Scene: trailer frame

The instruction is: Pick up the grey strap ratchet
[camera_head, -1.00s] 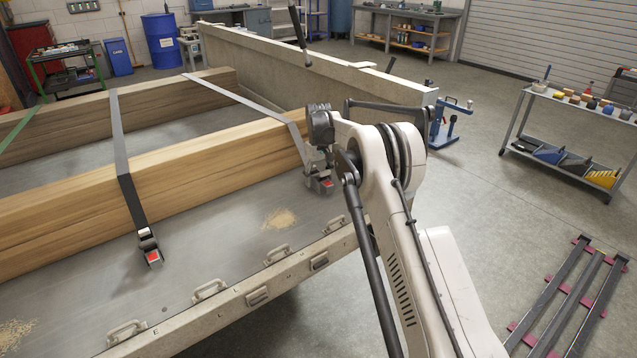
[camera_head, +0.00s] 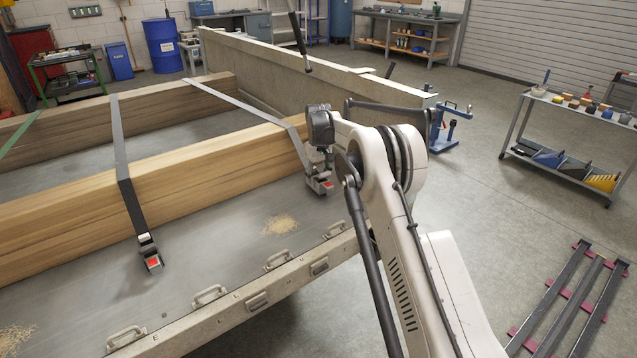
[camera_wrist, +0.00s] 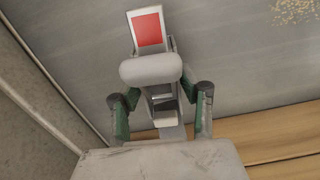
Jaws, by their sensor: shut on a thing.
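The grey strap ratchet (camera_head: 321,186), with a red label, is at the end of the right-hand strap (camera_head: 262,108), low by the trailer deck beside the front timber. In the wrist view the ratchet (camera_wrist: 148,32) is upright in the picture, its red face at the top. My gripper (camera_wrist: 160,104) is shut on it, with a green-padded finger on each side of its body. In the head view my arm partly hides the gripper. I cannot tell whether the ratchet touches the deck.
Long timbers (camera_head: 200,165) lie on the deck, with a tall side board (camera_head: 300,75) behind. Latches line the deck's front edge. A tool cart (camera_head: 570,110) stands right.

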